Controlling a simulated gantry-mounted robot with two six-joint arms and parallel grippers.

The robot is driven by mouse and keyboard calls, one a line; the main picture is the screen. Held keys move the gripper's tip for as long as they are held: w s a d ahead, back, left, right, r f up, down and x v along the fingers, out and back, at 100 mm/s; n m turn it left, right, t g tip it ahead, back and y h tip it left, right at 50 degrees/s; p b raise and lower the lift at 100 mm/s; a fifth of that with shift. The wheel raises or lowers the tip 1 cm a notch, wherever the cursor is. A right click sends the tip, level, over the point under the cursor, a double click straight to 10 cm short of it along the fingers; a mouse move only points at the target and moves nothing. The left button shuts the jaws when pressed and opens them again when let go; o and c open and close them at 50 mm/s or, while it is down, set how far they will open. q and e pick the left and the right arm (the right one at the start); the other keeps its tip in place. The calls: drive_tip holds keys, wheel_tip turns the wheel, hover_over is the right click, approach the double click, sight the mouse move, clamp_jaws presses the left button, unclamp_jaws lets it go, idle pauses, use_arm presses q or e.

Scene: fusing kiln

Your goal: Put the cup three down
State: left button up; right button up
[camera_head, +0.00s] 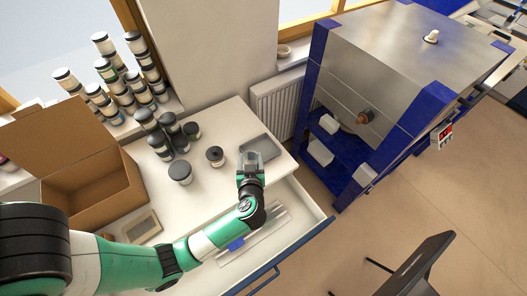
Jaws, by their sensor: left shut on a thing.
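My left gripper (251,160) is above the far right part of the white worktop, at the near left edge of a shallow grey tray (268,146). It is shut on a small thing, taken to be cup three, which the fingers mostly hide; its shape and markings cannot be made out. I cannot tell whether it touches the tray or worktop. Dark-lidded jars stand left of the gripper, the nearest being a small one (215,156) and a larger one (180,173). My right gripper is not in view.
An open drawer (290,232) lies below my left forearm. An open cardboard box (88,190) stands at the left. Several jars are stacked on the windowsill (128,70). A blue-framed kiln (365,90) stands to the right. Some worktop is clear behind the small jar.

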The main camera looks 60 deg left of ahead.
use_arm(q)
drive_tip(key=w+a+f+b, duration=0.2)
drive_tip(key=a+f+b, duration=0.2)
drive_tip(key=w+a+f+b, duration=0.2)
drive_tip(key=a+f+b, duration=0.2)
drive_tip(key=f+b, duration=0.1)
drive_tip(key=w+a+f+b, duration=0.3)
drive_tip(key=a+f+b, duration=0.1)
drive_tip(key=shift+a+f+b, duration=0.1)
drive_tip(key=shift+f+b, duration=0.1)
drive_tip(key=shift+b, duration=0.1)
drive_tip(key=shift+s+r, duration=0.1)
drive_tip(key=shift+r, duration=0.05)
drive_tip(key=o, duration=1.4)
